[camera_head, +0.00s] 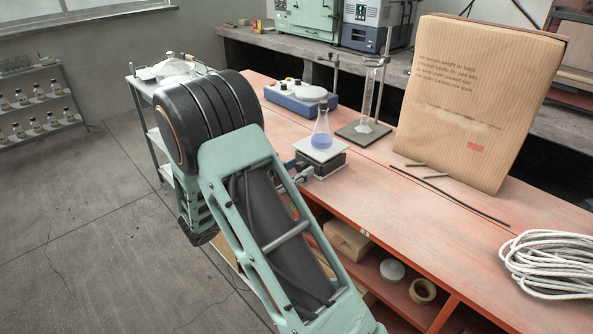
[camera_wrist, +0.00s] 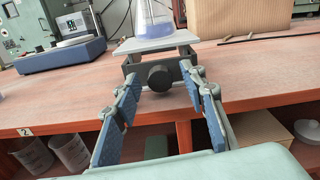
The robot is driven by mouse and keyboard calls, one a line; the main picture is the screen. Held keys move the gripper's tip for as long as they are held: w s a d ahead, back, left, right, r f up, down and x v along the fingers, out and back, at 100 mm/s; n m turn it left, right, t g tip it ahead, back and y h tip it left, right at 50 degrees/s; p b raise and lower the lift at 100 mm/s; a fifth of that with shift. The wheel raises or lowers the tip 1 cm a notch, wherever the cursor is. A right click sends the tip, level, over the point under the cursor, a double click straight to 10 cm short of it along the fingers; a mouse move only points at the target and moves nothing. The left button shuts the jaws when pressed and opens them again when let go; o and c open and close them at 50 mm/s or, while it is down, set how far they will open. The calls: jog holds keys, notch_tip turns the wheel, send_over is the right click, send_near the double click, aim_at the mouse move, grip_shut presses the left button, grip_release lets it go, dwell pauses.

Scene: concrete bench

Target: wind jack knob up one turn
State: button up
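The lab jack (camera_head: 321,163) stands at the near edge of the orange bench, with a light square top plate. A conical flask (camera_head: 321,130) with blue liquid stands on that plate. In the wrist view the jack's plate (camera_wrist: 156,42) and dark round knob (camera_wrist: 159,76) face me. My gripper (camera_wrist: 164,106) is open, its blue-padded fingers spread to the left and right of the knob. The fingers look short of the knob, and I see no contact. In the head view my arm hides most of the gripper, and the knob cannot be made out.
A blue-based hotplate stirrer (camera_head: 303,97) stands behind the jack. A cylinder on a stand (camera_head: 369,100) and a large cardboard box (camera_head: 474,100) are to the right. Shelves below hold boxes and tape.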

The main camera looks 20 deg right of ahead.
jog(key=shift+d, duration=0.15)
jog(key=shift+c, duration=0.4)
grip_shut()
jog(key=shift+f+m+b, duration=0.2)
jog(key=shift+m+b, duration=0.7)
jog(key=shift+r+m+b, duration=0.2)
jog(key=shift+m+b, duration=0.65)
jog(key=shift+m, duration=0.65)
jog(key=shift+o, duration=0.4)
grip_release()
jog(key=v, duration=1.2)
